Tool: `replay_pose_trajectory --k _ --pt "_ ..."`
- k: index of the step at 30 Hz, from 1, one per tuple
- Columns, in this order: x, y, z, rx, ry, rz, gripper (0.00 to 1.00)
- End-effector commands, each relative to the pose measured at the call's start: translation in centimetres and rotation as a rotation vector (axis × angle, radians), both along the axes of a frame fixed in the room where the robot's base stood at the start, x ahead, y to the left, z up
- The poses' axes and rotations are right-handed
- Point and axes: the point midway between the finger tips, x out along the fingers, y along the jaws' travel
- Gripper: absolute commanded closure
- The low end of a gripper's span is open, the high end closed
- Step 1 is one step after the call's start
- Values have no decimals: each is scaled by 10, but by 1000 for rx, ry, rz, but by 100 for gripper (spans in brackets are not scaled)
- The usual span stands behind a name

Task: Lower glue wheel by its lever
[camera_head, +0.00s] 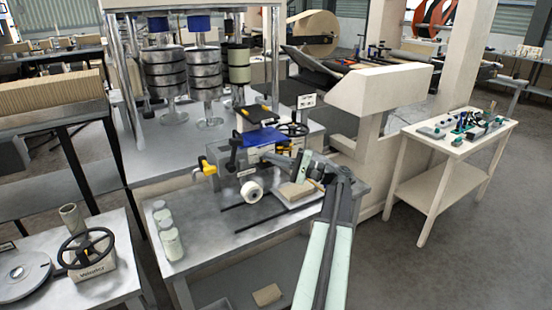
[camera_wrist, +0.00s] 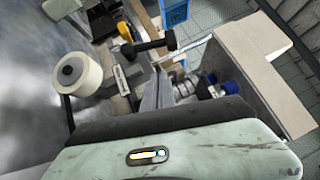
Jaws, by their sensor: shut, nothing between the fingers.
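The white glue wheel (camera_head: 252,190) sits at the front of a small machine on the grey bench; a white roll, apparently the same wheel, shows at upper left in the wrist view (camera_wrist: 75,72). A black lever with a thick round end (camera_wrist: 152,48) stands out near the top of the wrist view. In the head view a dark upright handle (camera_head: 233,150) rises behind the wheel; I cannot tell if it is the same lever. My gripper (camera_head: 302,165) is right of the wheel, above the bench, apart from it. It is shut and empty. Its fingertips are unclear.
A yellow knob (camera_head: 206,166) juts from the machine's left side. A pale block (camera_head: 295,192) lies beneath my arm. A black handwheel (camera_head: 86,248) is on the left table. A side table (camera_head: 450,140) stands right, past clear floor.

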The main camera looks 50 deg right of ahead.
Motion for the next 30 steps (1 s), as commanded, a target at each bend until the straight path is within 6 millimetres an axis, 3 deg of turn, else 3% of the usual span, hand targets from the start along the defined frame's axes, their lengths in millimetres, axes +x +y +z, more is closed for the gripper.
replay_pose_trajectory --k 7,10,15,30 --pt "50 21 12 -2 0 2 100" --pt "53 39 17 -1 -1 1 100" --pt "60 52 20 -1 0 -2 100" --pt "63 56 21 -7 2 1 100"
